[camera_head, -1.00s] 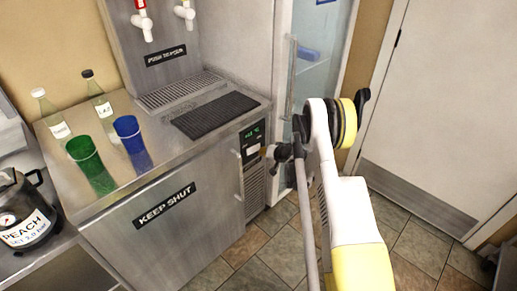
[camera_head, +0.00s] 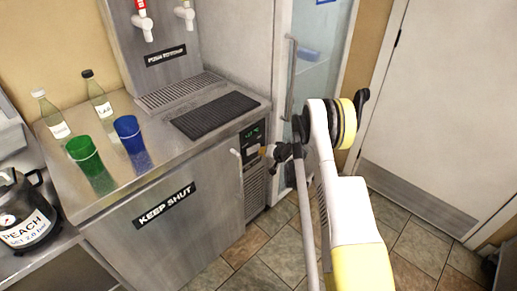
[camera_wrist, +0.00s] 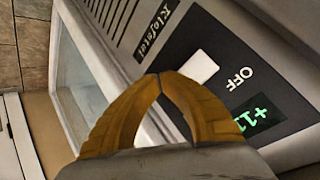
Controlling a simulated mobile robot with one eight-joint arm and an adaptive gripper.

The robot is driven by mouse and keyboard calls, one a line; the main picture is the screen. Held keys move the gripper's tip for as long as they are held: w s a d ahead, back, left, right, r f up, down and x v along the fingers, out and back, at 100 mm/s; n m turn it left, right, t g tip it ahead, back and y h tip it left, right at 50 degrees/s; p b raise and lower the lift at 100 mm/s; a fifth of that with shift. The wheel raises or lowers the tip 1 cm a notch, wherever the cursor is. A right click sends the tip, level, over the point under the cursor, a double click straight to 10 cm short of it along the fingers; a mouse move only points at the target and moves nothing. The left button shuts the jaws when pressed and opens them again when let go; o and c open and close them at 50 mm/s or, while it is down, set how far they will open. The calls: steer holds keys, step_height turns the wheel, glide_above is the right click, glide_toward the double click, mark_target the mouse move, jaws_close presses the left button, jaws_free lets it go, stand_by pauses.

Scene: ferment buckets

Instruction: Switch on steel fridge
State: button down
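The steel fridge (camera_head: 180,220) is a low counter unit with a "KEEP SHUT" label on its closed door. Its dark control panel (camera_head: 252,142) is at the right end of the front, with a lit green display. In the wrist view, a white rocker switch (camera_wrist: 200,68) sits on the panel beside the word "OFF", near the green display (camera_wrist: 252,120). My gripper (camera_head: 265,151) is in front of the panel. In the wrist view, its orange fingertips (camera_wrist: 158,77) meet, with nothing seen between them, just beside the switch. I cannot tell whether they touch it.
Two bottles, a green cup (camera_head: 84,156) and a blue cup (camera_head: 128,133) stand on the counter left of a black mat (camera_head: 215,115). The fridge door handle (camera_head: 238,172) projects left of the panel. A glass-door cabinet (camera_head: 312,70) stands behind my arm. Tiled floor is clear at right.

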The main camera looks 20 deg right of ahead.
steer(key=shift+w, duration=0.3)
steer(key=shift+w+a, duration=0.15)
steer(key=shift+w, duration=0.3)
stand_by(0.6)
stand_by(0.3)
steer(key=shift+s+d, duration=0.2)
steer(key=shift+s, duration=0.7)
steer(key=s, duration=0.3)
steer(key=s+d, duration=0.1)
steer(key=s, duration=0.1)
stand_by(0.4)
